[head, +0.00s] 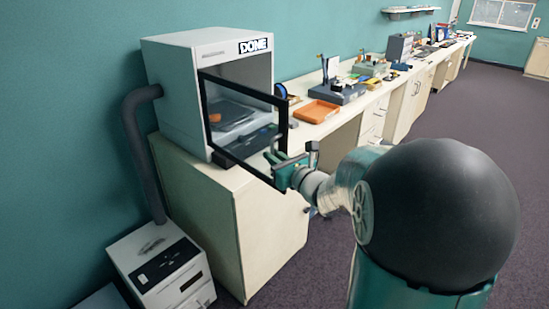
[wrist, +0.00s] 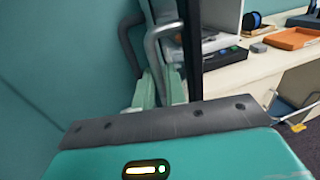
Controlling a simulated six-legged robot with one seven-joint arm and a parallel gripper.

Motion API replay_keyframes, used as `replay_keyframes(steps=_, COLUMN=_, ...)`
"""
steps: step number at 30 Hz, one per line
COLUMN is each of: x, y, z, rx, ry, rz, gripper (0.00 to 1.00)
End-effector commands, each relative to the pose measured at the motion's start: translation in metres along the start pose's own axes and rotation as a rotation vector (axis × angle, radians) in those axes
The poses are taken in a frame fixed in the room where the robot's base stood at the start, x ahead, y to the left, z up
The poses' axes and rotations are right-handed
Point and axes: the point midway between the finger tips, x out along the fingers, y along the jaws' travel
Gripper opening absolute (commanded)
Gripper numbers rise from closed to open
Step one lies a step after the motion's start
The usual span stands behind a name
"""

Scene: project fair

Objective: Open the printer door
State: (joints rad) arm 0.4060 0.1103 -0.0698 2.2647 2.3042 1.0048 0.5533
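The printer (head: 180,75) is a white box with a "DONE" label on the bench at left in the head view. Its black-framed glass door (head: 285,130) stands swung outward, away from the printer's front. My gripper (head: 283,168) is at the free edge of the door. In the wrist view, a grey curved handle (wrist: 154,45) runs down between the green fingers of my gripper (wrist: 160,92), which are close together on it. The dark door edge (wrist: 192,55) is just right of the handle. The fingertips' exact contact is partly hidden.
Dark prints or parts lie inside the printer. An orange tray (head: 316,111) and several devices sit on the long bench to the right. A thick grey hose (head: 135,140) leads to a white unit (head: 160,265) on the floor. The floor (head: 480,120) at right is clear.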

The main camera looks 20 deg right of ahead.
Motion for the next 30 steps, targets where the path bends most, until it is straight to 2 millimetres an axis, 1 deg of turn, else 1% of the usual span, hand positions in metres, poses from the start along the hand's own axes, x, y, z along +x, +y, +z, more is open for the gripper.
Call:
replay_keyframes(steps=1, x=0.000, y=0.001, z=0.001, rx=0.000, ry=-0.001, rz=0.001, gripper=0.23)
replay_keyframes(steps=2, x=0.000, y=0.001, z=0.000, rx=0.000, ry=-0.001, rz=0.001, gripper=0.29)
replay_keyframes(steps=3, x=0.000, y=0.001, z=0.000, rx=0.000, ry=-0.001, rz=0.000, gripper=0.31)
replay_keyframes(steps=10, x=-0.001, y=0.002, z=0.000, rx=0.001, ry=0.000, rz=-0.001, gripper=0.31)
replay_keyframes(steps=14, x=-0.007, y=0.002, z=0.000, rx=0.001, ry=0.001, rz=-0.002, gripper=0.31)
replay_keyframes(steps=17, x=-0.019, y=0.001, z=0.001, rx=0.000, ry=0.000, rz=-0.004, gripper=0.31)
replay_keyframes(steps=20, x=-0.038, y=0.001, z=0.001, rx=0.000, ry=0.000, rz=-0.004, gripper=0.31)
replay_keyframes(steps=27, x=-0.092, y=0.001, z=0.001, rx=0.001, ry=-0.001, rz=-0.005, gripper=0.31)
replay_keyframes(steps=30, x=-0.112, y=0.001, z=0.001, rx=0.000, ry=-0.001, rz=-0.004, gripper=0.31)
